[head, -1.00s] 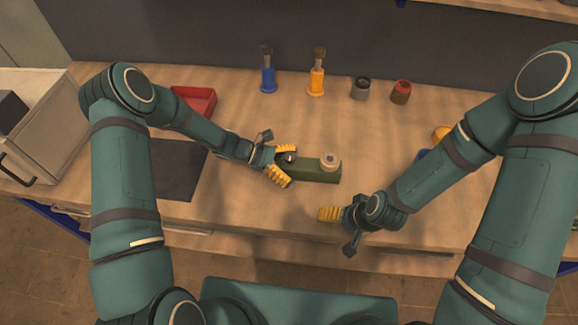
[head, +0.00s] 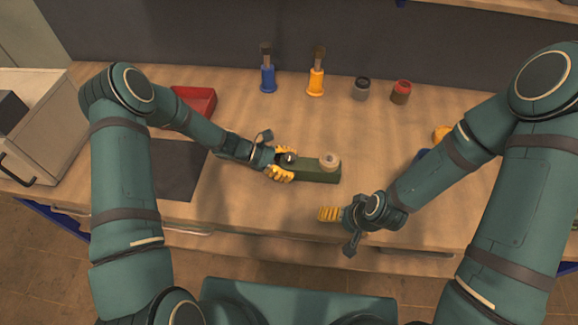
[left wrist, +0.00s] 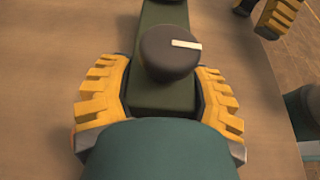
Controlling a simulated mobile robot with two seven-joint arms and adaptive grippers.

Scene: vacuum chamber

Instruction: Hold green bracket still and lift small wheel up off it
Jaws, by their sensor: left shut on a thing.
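The green bracket (head: 318,173) is a long block lying on the bench. The small wheel (head: 329,160), pale with a hole in its middle, sits on top of its right end. A dark round knob with a white mark (left wrist: 170,52) stands on the bracket's left end. My left gripper (head: 284,164) is shut on that end; in the left wrist view its yellow fingers press on both sides of the bracket (left wrist: 155,100). My right gripper (head: 329,214) hangs in front of the bracket's right end, apart from it. Its fingers overlap, so its opening is unclear.
A blue-handled brush (head: 267,75), a yellow-handled brush (head: 316,75), a grey jar (head: 361,89) and a red jar (head: 401,92) stand along the back. A red tray (head: 196,101) and a dark mat (head: 178,168) lie left. The bench between bracket and jars is clear.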

